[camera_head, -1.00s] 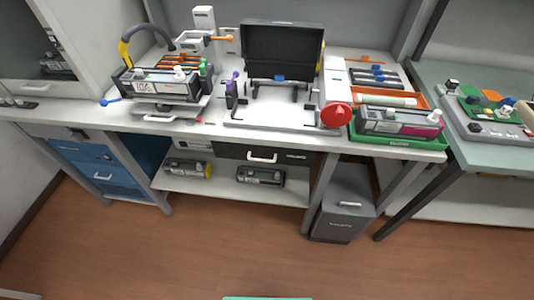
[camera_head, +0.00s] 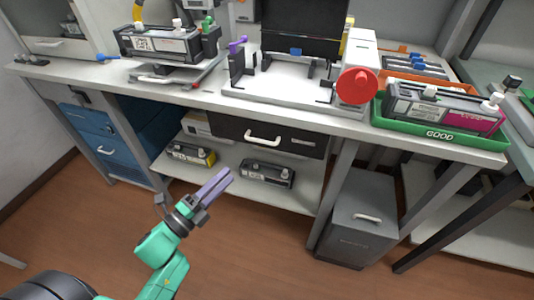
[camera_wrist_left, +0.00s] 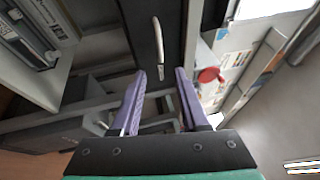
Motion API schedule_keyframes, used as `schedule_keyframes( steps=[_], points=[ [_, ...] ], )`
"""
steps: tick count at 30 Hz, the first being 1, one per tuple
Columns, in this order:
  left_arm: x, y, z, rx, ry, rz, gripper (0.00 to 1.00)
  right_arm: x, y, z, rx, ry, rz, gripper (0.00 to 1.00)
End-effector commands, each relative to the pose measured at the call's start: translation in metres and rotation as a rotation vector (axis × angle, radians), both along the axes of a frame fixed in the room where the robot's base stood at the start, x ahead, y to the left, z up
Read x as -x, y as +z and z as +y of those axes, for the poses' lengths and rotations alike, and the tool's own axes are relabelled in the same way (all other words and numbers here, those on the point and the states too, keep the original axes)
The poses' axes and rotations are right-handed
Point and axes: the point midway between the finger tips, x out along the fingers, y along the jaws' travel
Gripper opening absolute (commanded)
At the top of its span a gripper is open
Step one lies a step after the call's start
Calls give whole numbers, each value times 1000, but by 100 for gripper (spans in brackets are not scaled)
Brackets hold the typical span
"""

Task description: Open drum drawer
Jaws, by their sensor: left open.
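The dark drawer (camera_head: 225,129) is under the workbench top, with a white bar handle (camera_head: 263,139) and a small label too small to read. Its front looks shut. In the left wrist view the dark drawer front (camera_wrist_left: 174,30) is ahead, with its handle (camera_wrist_left: 158,40) in line with the gap between my fingers. My left gripper (camera_head: 222,178) is open and empty, with purple fingers, below and in front of the drawer. Its fingers also show in the left wrist view (camera_wrist_left: 160,75), apart from the handle. My right gripper is not in view.
Toner cartridges (camera_head: 267,174) lie on the shelf (camera_head: 225,187) below the drawer. A grey bin (camera_head: 358,215) stands to the right, blue drawers (camera_head: 100,140) to the left. A green tray (camera_head: 440,135) and a red knob (camera_head: 357,86) are on the bench. Floor in front is clear.

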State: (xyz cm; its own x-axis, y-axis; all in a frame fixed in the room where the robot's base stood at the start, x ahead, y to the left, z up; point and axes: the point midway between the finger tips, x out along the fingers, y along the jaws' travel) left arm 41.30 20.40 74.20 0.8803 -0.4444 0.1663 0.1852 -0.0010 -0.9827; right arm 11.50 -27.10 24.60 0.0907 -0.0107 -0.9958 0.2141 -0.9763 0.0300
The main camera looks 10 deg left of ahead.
Motion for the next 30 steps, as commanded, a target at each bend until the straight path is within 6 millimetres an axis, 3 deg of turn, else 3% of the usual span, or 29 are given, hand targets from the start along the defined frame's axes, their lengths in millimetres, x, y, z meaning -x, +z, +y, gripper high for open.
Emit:
schedule_keyframes(
  steps=[7,15,19,26,27,30],
  points=[
    [-53,14,-26,4,0,-1,45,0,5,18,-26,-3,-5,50],
    [-110,22,-54,7,3,2,45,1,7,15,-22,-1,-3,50],
    [-120,23,-59,7,3,5,45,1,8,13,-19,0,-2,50],
    [-122,23,-60,6,3,6,45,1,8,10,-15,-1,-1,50],
    [-122,23,-60,6,3,6,37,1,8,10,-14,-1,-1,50],
    [-122,23,-60,6,3,6,0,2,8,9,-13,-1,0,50]
  ],
)
